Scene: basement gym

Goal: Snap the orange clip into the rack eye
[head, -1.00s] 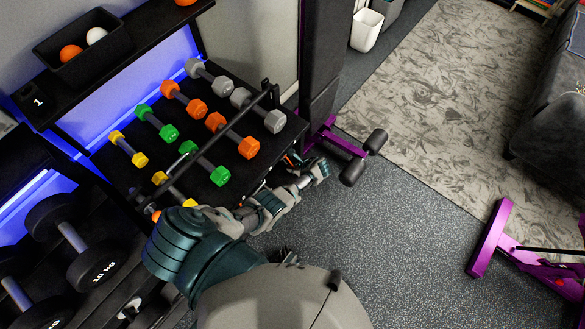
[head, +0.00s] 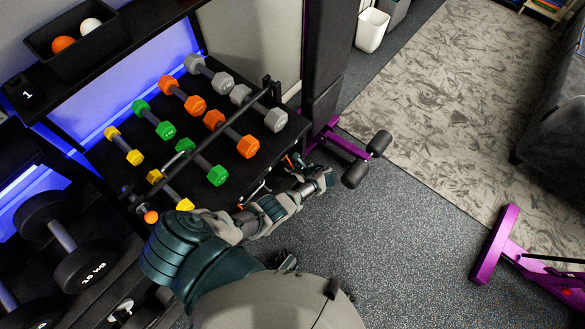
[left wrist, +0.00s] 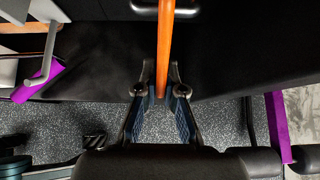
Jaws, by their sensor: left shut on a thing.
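In the left wrist view a long orange piece (left wrist: 165,45), which looks like the orange clip, runs upward from between the fingertips of my left gripper (left wrist: 162,91). The fingers are shut on its lower end. Its far end reaches a dark bar or loop (left wrist: 165,11) at the top edge; I cannot tell whether this is the rack eye or whether they touch. In the head view my left gripper (head: 299,164) is small and partly hidden beside the rack's front right corner, with a bit of orange at its tip. My right gripper is not in view.
The dumbbell rack (head: 105,160) holds several coloured dumbbells, with a rail along its front. A purple-framed bench part with black rollers (head: 366,160) stands close right of my left gripper. Another purple frame (head: 497,243) is farther right. Grey floor between them is clear.

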